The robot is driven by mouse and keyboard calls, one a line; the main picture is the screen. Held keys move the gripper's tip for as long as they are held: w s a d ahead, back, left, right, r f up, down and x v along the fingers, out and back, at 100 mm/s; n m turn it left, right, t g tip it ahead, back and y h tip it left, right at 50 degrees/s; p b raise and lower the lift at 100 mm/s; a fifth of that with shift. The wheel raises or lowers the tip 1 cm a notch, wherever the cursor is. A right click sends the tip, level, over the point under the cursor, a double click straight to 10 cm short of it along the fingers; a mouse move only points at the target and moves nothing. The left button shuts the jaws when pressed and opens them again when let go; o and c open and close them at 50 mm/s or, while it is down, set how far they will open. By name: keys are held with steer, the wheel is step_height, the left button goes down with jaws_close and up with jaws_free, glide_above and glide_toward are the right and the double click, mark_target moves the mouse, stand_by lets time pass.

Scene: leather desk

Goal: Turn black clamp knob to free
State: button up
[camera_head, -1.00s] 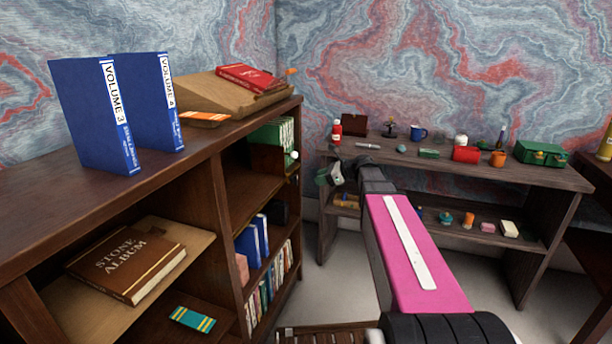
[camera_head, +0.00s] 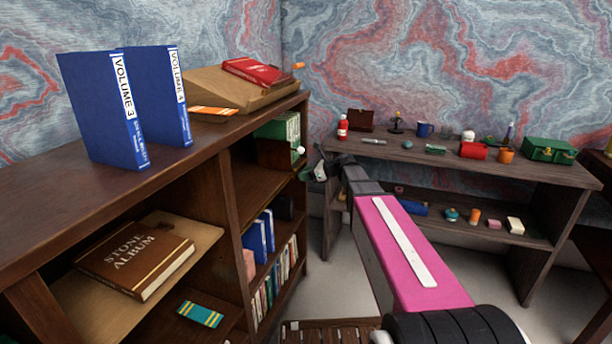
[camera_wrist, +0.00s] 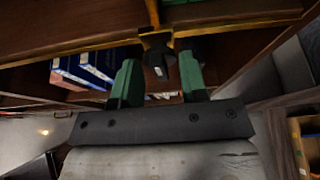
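In the wrist view a black clamp knob (camera_wrist: 158,62) hangs under a brass-coloured bracket (camera_wrist: 156,39) at the edge of a wooden shelf. My gripper (camera_wrist: 159,66) has two green fingers, apart, one on each side of the knob as seen from the wrist. I see gaps between the knob and the fingers, and cannot tell how far the knob reaches in between them. In the head view my gripper (camera_head: 317,171) is beside the right end of the bookcase (camera_head: 225,190). The knob cannot be made out there.
Blue volumes (camera_head: 105,110) and a red book (camera_head: 252,72) on a sloped stand top the bookcase. Blue books (camera_wrist: 85,68) show beyond my left finger. A desk (camera_head: 460,165) with several small items stands right of my arm. Floor shows between bookcase and desk.

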steer(key=shift+a, duration=0.1)
jaws_close()
stand_by(0.4)
steer(key=shift+s+a+f+n+t, duration=0.1)
steer(key=shift+a+f+n+t, duration=0.1)
steer(key=shift+n+t, duration=1.55)
steer(key=shift+s+a+f+n+t, duration=0.2)
steer(key=shift+n+t, duration=0.45)
steer(key=shift+n, duration=2.05)
steer(key=shift+s+f+n+t, duration=0.1)
steer(key=shift+f+n+t, duration=0.15)
steer(key=shift+n+t, duration=1.5)
steer(key=shift+n+g, duration=0.55)
steer(key=shift+n, duration=0.15)
